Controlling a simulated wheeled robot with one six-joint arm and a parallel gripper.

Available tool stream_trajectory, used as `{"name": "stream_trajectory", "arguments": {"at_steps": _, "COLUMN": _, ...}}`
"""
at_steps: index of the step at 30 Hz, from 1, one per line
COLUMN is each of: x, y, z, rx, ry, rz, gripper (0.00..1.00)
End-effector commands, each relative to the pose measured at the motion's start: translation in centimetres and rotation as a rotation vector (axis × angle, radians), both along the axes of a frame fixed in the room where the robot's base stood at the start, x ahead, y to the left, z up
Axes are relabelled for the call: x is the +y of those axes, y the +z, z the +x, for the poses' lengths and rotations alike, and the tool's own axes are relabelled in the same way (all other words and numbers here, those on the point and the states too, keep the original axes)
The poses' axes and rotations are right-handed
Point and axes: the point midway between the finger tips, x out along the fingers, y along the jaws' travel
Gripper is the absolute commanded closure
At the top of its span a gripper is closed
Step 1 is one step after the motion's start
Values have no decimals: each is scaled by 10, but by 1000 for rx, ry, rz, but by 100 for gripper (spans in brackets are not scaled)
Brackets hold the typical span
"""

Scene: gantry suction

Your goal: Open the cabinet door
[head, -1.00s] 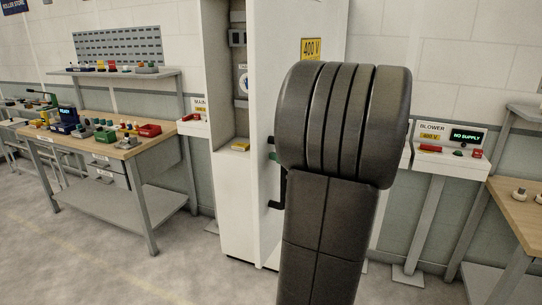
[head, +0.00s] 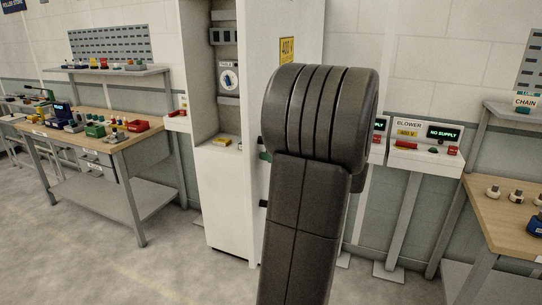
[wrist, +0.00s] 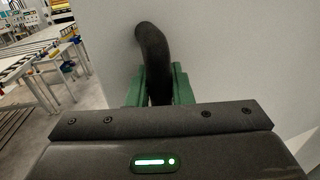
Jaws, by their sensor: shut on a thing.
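The tall white cabinet (head: 194,70) stands at the centre of the head view, with its inside partly showing. Its door (head: 300,20) stands open on the right side and bears a yellow 400 V label (head: 287,50). In the wrist view the pale door face (wrist: 225,50) fills most of the picture. A black curved handle (wrist: 152,45) sticks out from it. My gripper (wrist: 158,88) has its green fingers shut on this handle, one on each side. In the head view my dark arm hides most of the gripper and handle.
A workbench (head: 108,138) with small parts stands left. A blower panel (head: 425,157) reading NO SUPPLY stands right of the door, near another wooden bench (head: 500,225). A round dial (head: 229,78) and a yellow item (head: 222,141) show inside the cabinet. The floor at front left is clear.

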Motion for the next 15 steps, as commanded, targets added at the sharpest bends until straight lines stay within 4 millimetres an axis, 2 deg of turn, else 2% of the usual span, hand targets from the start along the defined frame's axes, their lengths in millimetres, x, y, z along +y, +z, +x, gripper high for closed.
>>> {"name": "stream_trajectory", "arguments": {"at_steps": 7, "x": 1, "y": -3, "z": -2, "rx": 7, "ry": 5, "rz": -2, "gripper": 100}}
{"name": "stream_trajectory", "arguments": {"at_steps": 8, "x": 1, "y": -3, "z": -2, "rx": 7, "ry": 5, "rz": -2, "gripper": 76}}
{"name": "stream_trajectory", "arguments": {"at_steps": 9, "x": 1, "y": -3, "z": -2, "rx": 7, "ry": 4, "rz": -2, "gripper": 74}}
{"name": "stream_trajectory", "arguments": {"at_steps": 15, "x": 0, "y": -2, "z": -1, "rx": 4, "ry": 2, "rz": -1, "gripper": 74}}
